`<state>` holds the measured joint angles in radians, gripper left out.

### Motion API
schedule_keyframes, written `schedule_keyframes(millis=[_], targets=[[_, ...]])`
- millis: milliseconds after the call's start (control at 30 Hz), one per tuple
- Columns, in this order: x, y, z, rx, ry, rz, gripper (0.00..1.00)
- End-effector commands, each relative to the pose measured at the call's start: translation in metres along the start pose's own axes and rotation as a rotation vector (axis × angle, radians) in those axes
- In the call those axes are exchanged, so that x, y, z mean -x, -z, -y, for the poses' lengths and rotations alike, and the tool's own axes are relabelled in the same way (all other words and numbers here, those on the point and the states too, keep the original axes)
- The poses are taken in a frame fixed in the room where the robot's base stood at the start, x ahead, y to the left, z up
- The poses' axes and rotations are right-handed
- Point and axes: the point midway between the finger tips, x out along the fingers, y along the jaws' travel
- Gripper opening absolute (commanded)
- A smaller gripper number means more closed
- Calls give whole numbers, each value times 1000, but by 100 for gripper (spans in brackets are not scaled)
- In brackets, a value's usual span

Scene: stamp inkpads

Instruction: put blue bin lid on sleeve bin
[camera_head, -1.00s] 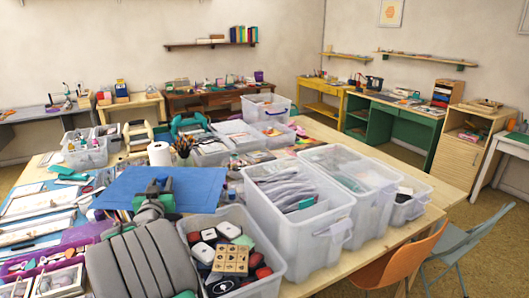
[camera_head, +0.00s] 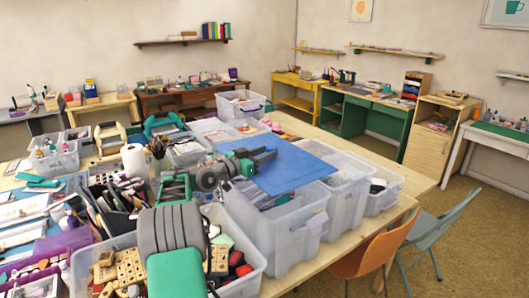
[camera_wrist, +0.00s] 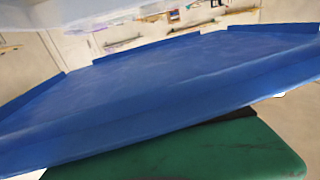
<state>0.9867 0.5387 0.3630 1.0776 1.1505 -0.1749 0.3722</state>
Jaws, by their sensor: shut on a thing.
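The blue bin lid (camera_head: 297,168) is a flat blue sheet with a low rim. My gripper (camera_head: 262,160) is shut on its left edge. The lid is over the back part of the sleeve bin (camera_head: 285,238), a clear tub with grey sleeves (camera_head: 272,199) showing at its front. Whether lid and bin touch, I cannot tell. The lid hides the bin's back and part of the neighbouring clear bin (camera_head: 352,178). In the wrist view the lid (camera_wrist: 170,75) spans the picture, tilted, above a green finger (camera_wrist: 185,155).
An open tub of stamps and blocks (camera_head: 240,285) stands left of the sleeve bin, under my arm. A smaller clear bin (camera_head: 383,203) is to the right. A paper roll (camera_head: 134,162) and a pen holder (camera_head: 160,163) stand behind left. An orange chair (camera_head: 372,255) is at the table's right edge.

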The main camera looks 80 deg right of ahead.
Motion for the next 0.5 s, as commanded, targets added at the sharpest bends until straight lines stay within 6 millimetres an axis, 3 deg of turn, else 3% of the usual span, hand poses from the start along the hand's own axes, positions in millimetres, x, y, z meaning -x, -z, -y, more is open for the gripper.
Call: schedule_keyframes(millis=[500], targets=[[1, -61, 1, 0, 3, -1, 0]])
